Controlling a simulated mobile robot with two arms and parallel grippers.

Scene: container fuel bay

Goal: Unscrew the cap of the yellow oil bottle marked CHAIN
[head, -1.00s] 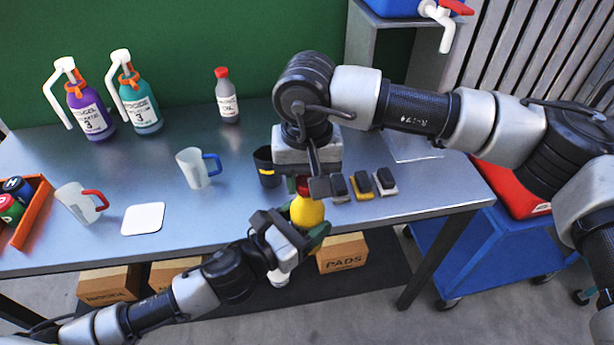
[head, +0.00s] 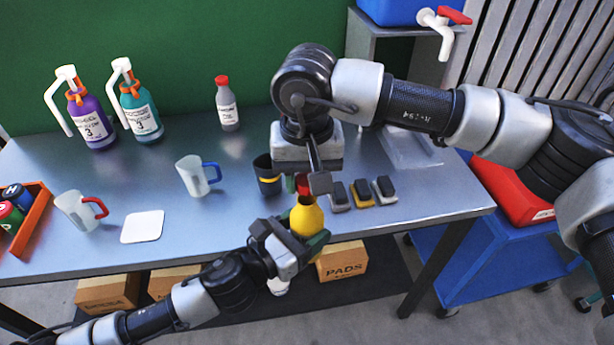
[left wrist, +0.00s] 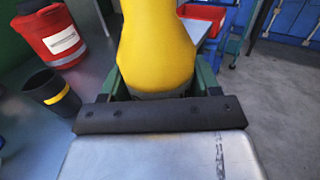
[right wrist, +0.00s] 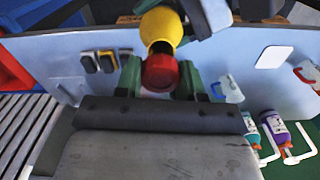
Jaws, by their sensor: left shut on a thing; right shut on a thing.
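The yellow oil bottle (head: 307,217) is held roughly upright just off the table's front edge; no CHAIN marking is visible. My left gripper (head: 303,238) is shut around its lower body; the left wrist view shows the yellow body (left wrist: 157,45) between the green fingers. Its red cap (head: 303,184) is at the top, partly hidden by my right gripper (head: 308,188). The right wrist view shows the red cap (right wrist: 160,73) between the green fingers of the right gripper, with the yellow bottle (right wrist: 161,27) beyond it. I cannot tell whether the cap is still seated on the neck.
A dark cup (head: 268,176) with a yellow band and several small dark-topped blocks (head: 361,193) stand close by on the table (head: 240,220). Clear jugs (head: 196,176), a white square (head: 143,226), pump bottles (head: 92,118) and a red-capped bottle (head: 228,105) are farther left.

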